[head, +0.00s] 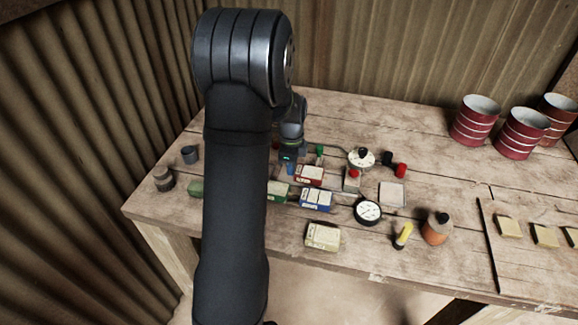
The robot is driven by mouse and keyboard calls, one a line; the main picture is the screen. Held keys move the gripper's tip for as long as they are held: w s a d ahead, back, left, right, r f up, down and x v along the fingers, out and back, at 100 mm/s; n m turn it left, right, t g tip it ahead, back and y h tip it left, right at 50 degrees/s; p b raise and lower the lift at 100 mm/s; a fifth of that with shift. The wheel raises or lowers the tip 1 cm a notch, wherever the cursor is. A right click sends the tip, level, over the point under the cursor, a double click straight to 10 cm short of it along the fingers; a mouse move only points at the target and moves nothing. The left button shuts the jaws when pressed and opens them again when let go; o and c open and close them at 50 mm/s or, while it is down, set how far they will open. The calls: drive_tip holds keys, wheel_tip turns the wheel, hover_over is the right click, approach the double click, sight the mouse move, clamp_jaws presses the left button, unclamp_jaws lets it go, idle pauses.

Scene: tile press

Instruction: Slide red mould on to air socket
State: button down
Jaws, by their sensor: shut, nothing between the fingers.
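The red mould (309,176) lies on the wooden table, with pale blocks or tiles showing on its top. My gripper (291,167) is low over the table, just left of the red mould's upper left corner. It is shut with nothing held. Its fingertips are small and partly hidden, and I cannot tell whether they touch the mould. A small light block with a red top (352,178) stands right of the mould, below a round white dial (361,158). I cannot tell for sure which part is the air socket.
A blue mould (316,200) and a green mould (277,191) lie close in front. A black gauge (368,212), a pale tray (392,194), a cream block (322,236) and an orange bottle (436,229) stand nearby. Red cans (470,122) are at back right.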

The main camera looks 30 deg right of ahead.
sight(314, 172)
drive_tip(key=shift+d, duration=0.1)
drive_tip(key=s+d, duration=0.4)
drive_tip(key=d, duration=0.1)
drive_tip(key=shift+s, duration=0.4)
drive_tip(key=w+a, duration=0.3)
drive_tip(key=shift+a+r, duration=0.1)
drive_tip(key=shift+r, duration=0.2)
wheel_tip(314, 172, up, 10)
drive_tip(key=shift+f, duration=0.25)
